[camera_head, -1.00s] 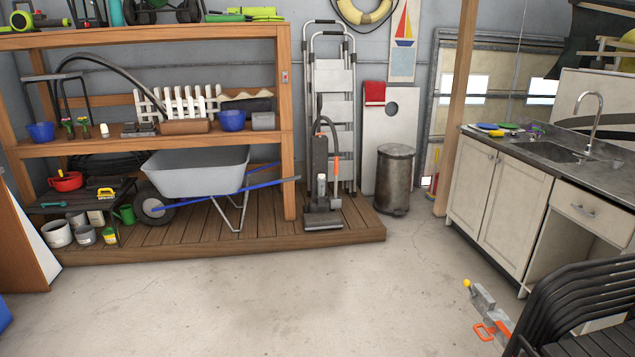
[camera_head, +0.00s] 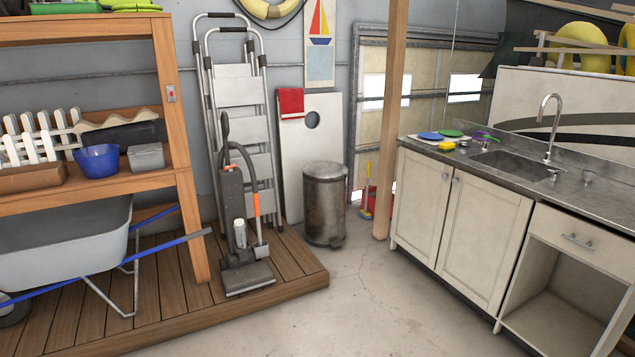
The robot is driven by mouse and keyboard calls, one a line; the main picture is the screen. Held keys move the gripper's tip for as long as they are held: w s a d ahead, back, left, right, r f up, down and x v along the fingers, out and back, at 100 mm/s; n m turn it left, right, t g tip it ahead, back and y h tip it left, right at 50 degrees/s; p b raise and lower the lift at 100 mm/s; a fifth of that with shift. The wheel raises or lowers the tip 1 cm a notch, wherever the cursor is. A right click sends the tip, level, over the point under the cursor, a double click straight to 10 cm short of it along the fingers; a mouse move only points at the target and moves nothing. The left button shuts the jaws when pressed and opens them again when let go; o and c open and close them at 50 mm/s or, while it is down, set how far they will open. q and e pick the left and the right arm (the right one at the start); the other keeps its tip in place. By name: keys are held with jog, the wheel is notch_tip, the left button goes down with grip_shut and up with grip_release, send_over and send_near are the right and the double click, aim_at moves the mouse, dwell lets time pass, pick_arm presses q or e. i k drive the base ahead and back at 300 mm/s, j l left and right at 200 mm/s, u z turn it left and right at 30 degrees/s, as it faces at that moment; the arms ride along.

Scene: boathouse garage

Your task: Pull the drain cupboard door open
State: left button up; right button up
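The sink unit stands at the right of the head view, with a dark counter (camera_head: 500,160) and a sunken sink (camera_head: 515,163). Below the sink is a cupboard with two pale doors, a left door (camera_head: 422,204) and a right door (camera_head: 485,238). Both doors look shut. Each has a small knob near the top, close to where they meet. Right of them are a drawer (camera_head: 575,243) with a bar handle and an open space below it. Neither of my grippers is in view.
A wooden deck (camera_head: 290,262) with a vacuum cleaner (camera_head: 240,215) and wheelbarrow (camera_head: 70,240) lies left. A metal bin (camera_head: 324,205) and wooden post (camera_head: 393,120) stand left of the cupboard. The concrete floor (camera_head: 400,315) before the doors is clear.

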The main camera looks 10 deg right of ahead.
aim_at(486, 221)
jog(key=i+l+z, duration=0.15)
jog(key=i+z, duration=0.15)
jog(key=i, duration=0.5)
jog(key=i+z, duration=0.35)
jog(key=i, duration=0.4)
jog(key=i+j+z, duration=0.3)
jog(key=i, duration=0.45)
jog(key=i+l, duration=0.05)
